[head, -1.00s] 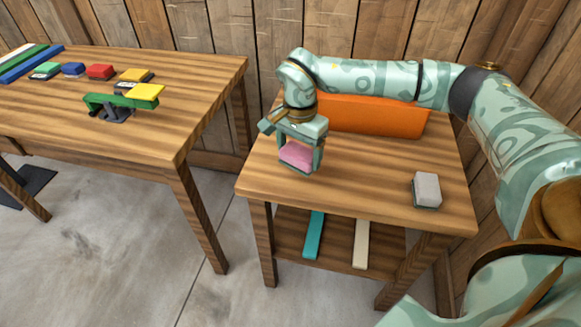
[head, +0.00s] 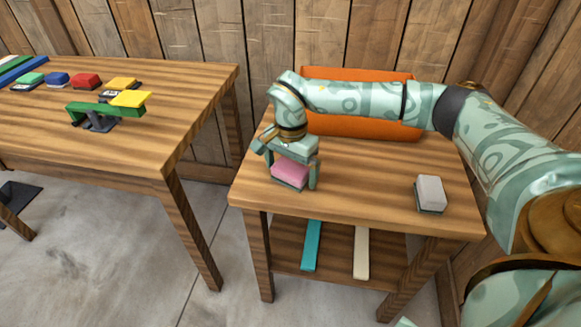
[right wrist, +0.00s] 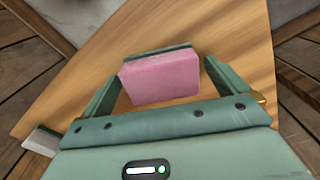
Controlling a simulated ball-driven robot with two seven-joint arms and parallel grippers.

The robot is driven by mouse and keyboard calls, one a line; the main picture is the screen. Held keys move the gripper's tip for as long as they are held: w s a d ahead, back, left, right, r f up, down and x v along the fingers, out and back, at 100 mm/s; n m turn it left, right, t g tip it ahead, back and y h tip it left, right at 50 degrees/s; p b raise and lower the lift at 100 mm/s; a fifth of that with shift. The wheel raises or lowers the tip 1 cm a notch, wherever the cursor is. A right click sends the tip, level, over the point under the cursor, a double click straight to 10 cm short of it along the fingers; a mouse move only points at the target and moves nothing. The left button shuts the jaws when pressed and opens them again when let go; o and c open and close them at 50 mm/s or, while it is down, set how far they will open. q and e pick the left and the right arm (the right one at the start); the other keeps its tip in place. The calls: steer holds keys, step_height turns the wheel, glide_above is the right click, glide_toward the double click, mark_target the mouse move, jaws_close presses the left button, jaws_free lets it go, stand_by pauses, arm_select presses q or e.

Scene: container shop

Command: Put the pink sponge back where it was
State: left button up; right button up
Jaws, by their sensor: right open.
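The pink sponge (head: 289,174) rests on the small wooden table (head: 360,190), near its left side. My right gripper (head: 292,180) is open around it, one finger on each side. The right wrist view also shows the pink sponge (right wrist: 160,77) between the spread fingers (right wrist: 158,85), with gaps at its sides. A dark green layer shows along the sponge's far edge. My left gripper is not in view.
A white sponge (head: 430,192) stands at the table's right. An orange bin (head: 370,128) is at the back, behind my right arm. Teal (head: 311,246) and cream (head: 361,252) strips lie on the shelf below. A larger table (head: 130,145) at left holds coloured blocks and a green balance (head: 97,112).

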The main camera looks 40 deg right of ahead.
mark_target(290, 168)
step_height(290, 168, up, 6)
steer(key=p, duration=0.2)
steer(key=shift+f+p, duration=0.25)
steer(key=shift+p, duration=0.1)
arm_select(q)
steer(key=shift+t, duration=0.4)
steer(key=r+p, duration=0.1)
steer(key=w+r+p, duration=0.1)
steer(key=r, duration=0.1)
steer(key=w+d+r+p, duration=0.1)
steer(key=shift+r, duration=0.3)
arm_select(e)
step_height(290, 168, up, 7)
steer(key=shift+f, duration=0.2)
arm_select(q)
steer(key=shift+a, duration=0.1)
